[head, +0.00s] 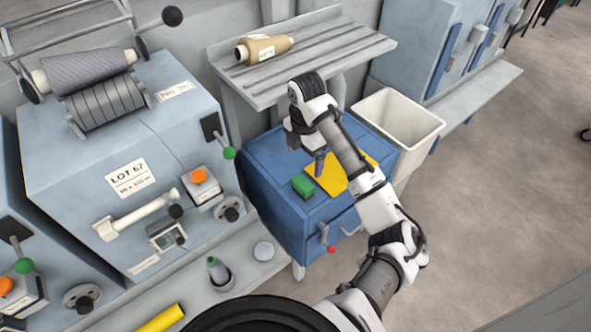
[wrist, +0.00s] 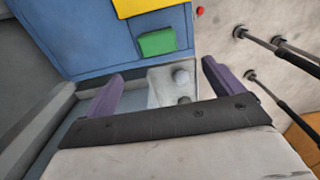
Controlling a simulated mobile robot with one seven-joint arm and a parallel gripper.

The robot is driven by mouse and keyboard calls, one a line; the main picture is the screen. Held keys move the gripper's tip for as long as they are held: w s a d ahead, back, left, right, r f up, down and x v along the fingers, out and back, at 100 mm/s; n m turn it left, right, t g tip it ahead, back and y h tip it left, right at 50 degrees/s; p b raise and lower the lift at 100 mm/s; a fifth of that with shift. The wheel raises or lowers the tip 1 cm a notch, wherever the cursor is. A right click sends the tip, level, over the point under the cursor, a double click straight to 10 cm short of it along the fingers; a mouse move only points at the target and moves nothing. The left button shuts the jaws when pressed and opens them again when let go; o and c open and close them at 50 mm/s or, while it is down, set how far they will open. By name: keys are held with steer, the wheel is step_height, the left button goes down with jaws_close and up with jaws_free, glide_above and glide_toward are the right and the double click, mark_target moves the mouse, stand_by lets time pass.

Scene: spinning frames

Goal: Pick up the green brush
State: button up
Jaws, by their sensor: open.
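A green block-shaped object (head: 302,186), which looks like the green brush, lies on top of the blue cabinet (head: 268,170), beside a yellow sheet (head: 325,178). Its bristles cannot be made out. The green brush (wrist: 157,42) also shows in the wrist view, above and beyond the fingers, not between them. My gripper (head: 317,160) is above the cabinet top, up and right of the brush in the head view. In the wrist view my gripper (wrist: 165,88) has its two purple fingers wide apart, with nothing between them.
A cream bin (head: 400,118) stands right of the cabinet. A slatted shelf (head: 310,62) with a thread cone (head: 263,48) is behind. The blue-grey machine (head: 120,160) is to the left.

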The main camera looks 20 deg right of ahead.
mark_target(303, 183)
steer(key=f+b, duration=0.1)
steer(key=f, duration=0.3)
steer(key=f+b, duration=0.1)
steer(key=f, duration=0.4)
steer(key=f+b, duration=0.1)
steer(key=f, duration=0.3)
steer(key=shift+w+f+b, duration=0.25)
steer(key=shift+f+b, duration=0.1)
steer(key=shift+b, duration=0.05)
steer(key=shift+c, duration=0.2)
steer(key=c, duration=1)
steer(key=shift+r, duration=0.1)
steer(key=shift+c, duration=0.2)
step_height(303, 183, up, 10)
steer(key=p, duration=0.3)
